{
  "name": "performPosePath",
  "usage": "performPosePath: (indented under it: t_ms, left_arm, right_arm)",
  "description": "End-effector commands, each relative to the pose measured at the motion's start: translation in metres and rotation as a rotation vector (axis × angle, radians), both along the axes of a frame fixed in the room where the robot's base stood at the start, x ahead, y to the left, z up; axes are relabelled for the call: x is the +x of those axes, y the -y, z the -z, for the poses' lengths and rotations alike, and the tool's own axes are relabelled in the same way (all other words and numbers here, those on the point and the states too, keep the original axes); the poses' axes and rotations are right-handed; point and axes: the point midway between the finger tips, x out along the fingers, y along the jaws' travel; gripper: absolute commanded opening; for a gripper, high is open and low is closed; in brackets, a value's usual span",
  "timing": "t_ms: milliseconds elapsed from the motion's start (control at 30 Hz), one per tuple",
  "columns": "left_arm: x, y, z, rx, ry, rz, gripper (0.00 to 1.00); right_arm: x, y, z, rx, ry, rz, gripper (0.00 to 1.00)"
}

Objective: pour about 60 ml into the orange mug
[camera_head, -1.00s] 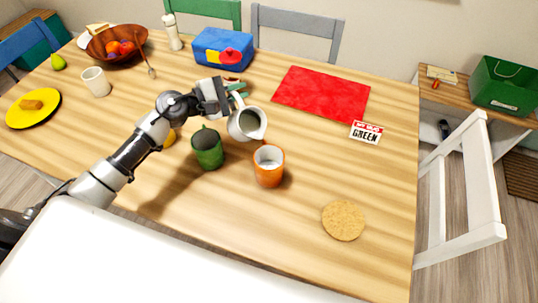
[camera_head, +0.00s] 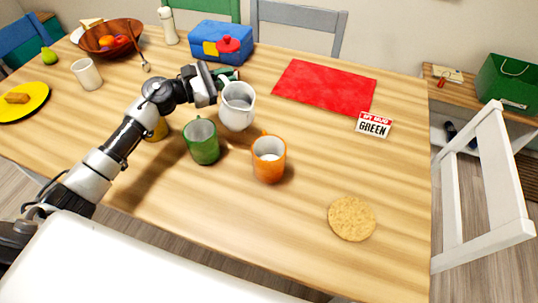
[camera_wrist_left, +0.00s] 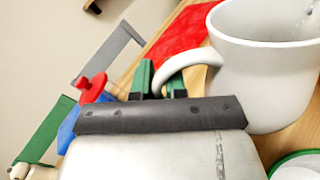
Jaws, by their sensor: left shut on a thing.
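My left gripper (camera_head: 224,82) is shut on the handle of a white pitcher (camera_head: 238,108). The pitcher stands close to upright, behind and left of the orange mug (camera_head: 268,168); I cannot tell whether its base touches the table. In the left wrist view the pitcher (camera_wrist_left: 265,75) fills the upper right, its handle reaching to the gripper's fingers (camera_wrist_left: 160,82). The orange mug stands upright on the table, with something whitish inside; its level is hard to read. No stream shows between pitcher and mug. My right gripper is not in view.
A green mug (camera_head: 202,145) stands left of the orange mug, close to the pitcher. A cork coaster (camera_head: 352,218) lies at front right. A red mat (camera_head: 325,86), a small "GREEN" sign (camera_head: 373,125) and a blue box (camera_head: 208,45) are behind. The table between orange mug and coaster is clear.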

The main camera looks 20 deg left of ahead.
Motion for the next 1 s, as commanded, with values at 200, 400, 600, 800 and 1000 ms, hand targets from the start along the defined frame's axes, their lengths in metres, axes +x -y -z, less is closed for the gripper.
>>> performPosePath:
  t_ms: [200,400,600,800,1000]
  left_arm:
    - [0.008,-0.011,0.003,-0.128,-0.087,-0.001,0.0]
    - [0.012,-0.016,-0.002,-0.207,-0.149,0.001,0.0]
    - [0.013,-0.017,-0.002,-0.223,-0.161,0.002,0.0]
    - [0.013,-0.017,-0.002,-0.221,-0.16,0.002,0.0]
    - [0.013,-0.017,-0.002,-0.221,-0.159,0.001,0.0]
  right_arm:
    - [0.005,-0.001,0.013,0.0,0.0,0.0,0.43]
    - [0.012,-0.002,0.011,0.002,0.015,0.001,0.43]
    - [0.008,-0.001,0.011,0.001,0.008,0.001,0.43]
    - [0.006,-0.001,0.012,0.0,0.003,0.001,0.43]
    - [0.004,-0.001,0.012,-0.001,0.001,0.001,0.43]
